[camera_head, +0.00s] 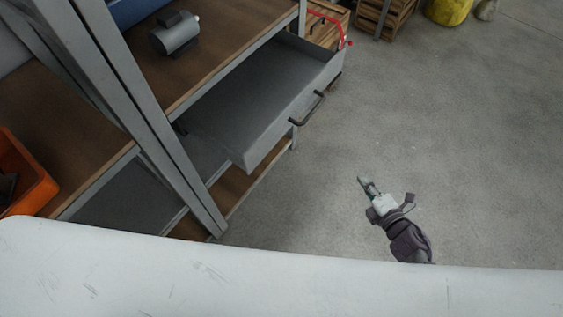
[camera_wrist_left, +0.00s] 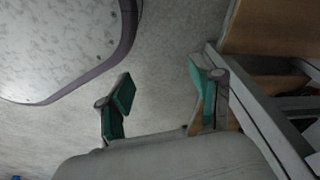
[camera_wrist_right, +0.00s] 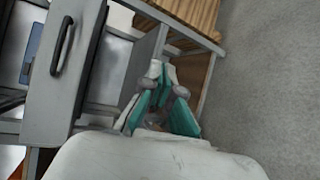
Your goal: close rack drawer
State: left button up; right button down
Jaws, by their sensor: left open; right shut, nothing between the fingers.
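The rack drawer (camera_head: 270,95) is a grey metal drawer pulled out of the rack, with an empty tray inside. Its dark bar handle (camera_head: 308,108) is on the front face. In the right wrist view the handle (camera_wrist_right: 62,46) shows at the upper left on the drawer front (camera_wrist_right: 50,95). My right gripper (camera_head: 362,181) is shut and empty, over the floor in front of the drawer and apart from the handle. Its teal fingers (camera_wrist_right: 158,72) come together in the right wrist view. My left gripper (camera_wrist_left: 160,80) is open and empty, beside a rack post; the head view does not show it.
The rack (camera_head: 160,125) has grey posts and brown wooden shelves. A grey motor (camera_head: 175,34) stands on the upper shelf, and an orange bin (camera_head: 22,178) sits at the left. Wooden crates (camera_head: 385,16) and a yellow object (camera_head: 447,10) stand at the back. The floor (camera_head: 460,120) at right is clear.

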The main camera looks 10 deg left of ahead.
jog(key=a+r+n+y+b, duration=0.5)
jog(key=a+r+n+y, duration=0.15)
jog(key=n, duration=0.55)
pick_arm(q)
jog(key=w+f+b, duration=0.3)
jog(key=w, duration=0.2)
pick_arm(e)
jog(key=n+g+y, duration=0.3)
jog(key=n+g, duration=0.1)
jog(key=n, duration=0.7)
send_near(272, 141)
jog(key=shift+h, duration=0.25)
jog(key=x, duration=0.2)
jog(key=p+x, duration=0.1)
jog(key=x, duration=0.3)
jog(key=shift+a+r+p, duration=0.15)
jog(key=shift+r+p, duration=0.2)
jog(key=shift+w+a, duration=0.25)
jog(key=shift+a, duration=0.25)
pick_arm(q)
jog(key=s+f, duration=0.4)
jog(key=f, duration=0.1)
jog(key=shift+d, duration=0.1)
